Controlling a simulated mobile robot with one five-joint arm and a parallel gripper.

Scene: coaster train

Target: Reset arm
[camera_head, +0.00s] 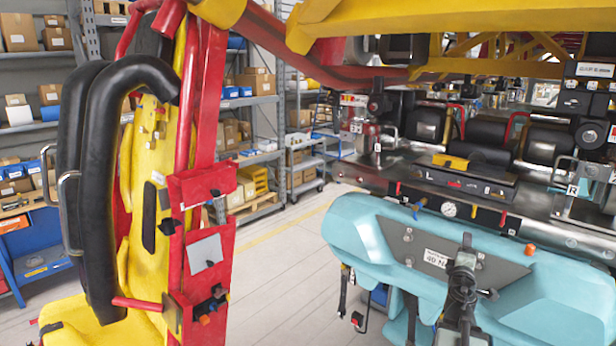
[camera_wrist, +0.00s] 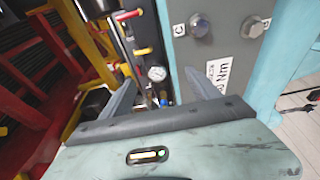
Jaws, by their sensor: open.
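My gripper (camera_wrist: 160,88) shows in the wrist view with its two grey fingers spread apart and nothing between them. Behind the gap are a round gauge (camera_wrist: 157,74) and small levers on the machine. A grey plate (camera_wrist: 215,40) with bolts and a label is just beyond the right finger. In the head view my dark arm (camera_head: 463,285) rises in front of the teal panel (camera_head: 370,240); the fingertips cannot be made out clearly there.
A red and yellow seat frame (camera_head: 205,180) with black padded bars (camera_head: 105,190) stands at left. A yellow beam (camera_head: 420,22) crosses overhead. The machine bench (camera_head: 400,170) lies behind the teal panel. Shelves line the back. Open floor (camera_head: 285,270) lies between the seat and panel.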

